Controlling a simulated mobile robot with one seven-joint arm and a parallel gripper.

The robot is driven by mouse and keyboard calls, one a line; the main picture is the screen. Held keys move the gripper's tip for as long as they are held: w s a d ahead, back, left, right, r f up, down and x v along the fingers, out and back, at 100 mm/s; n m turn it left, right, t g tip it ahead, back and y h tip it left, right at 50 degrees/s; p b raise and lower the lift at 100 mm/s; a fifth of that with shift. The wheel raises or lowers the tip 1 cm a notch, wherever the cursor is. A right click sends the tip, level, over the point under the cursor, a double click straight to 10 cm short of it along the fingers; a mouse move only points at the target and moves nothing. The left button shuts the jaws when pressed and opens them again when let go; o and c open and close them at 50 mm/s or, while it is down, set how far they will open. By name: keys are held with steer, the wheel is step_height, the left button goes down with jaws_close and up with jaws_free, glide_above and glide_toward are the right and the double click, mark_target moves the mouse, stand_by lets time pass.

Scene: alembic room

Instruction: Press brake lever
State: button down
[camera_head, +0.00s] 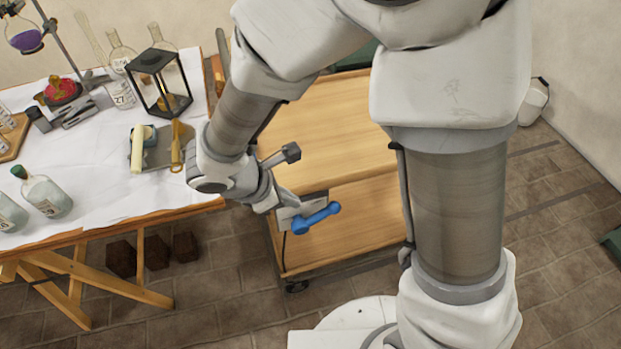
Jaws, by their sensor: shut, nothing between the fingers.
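My arm hides parts of the cart's top.
A table (100,225) with a white cloth stands at the left, holding a lantern (160,80), several bottles and a flask of purple liquid (25,38). Dark blocks (155,252) lie beneath it.

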mark_target(321, 214)
steer(key=shift+a+f, duration=0.25)
steer(key=shift+a, duration=0.05)
steer(key=b+x, duration=0.5)
steer(key=x, duration=0.9)
steer(key=shift+w+d, duration=0.1)
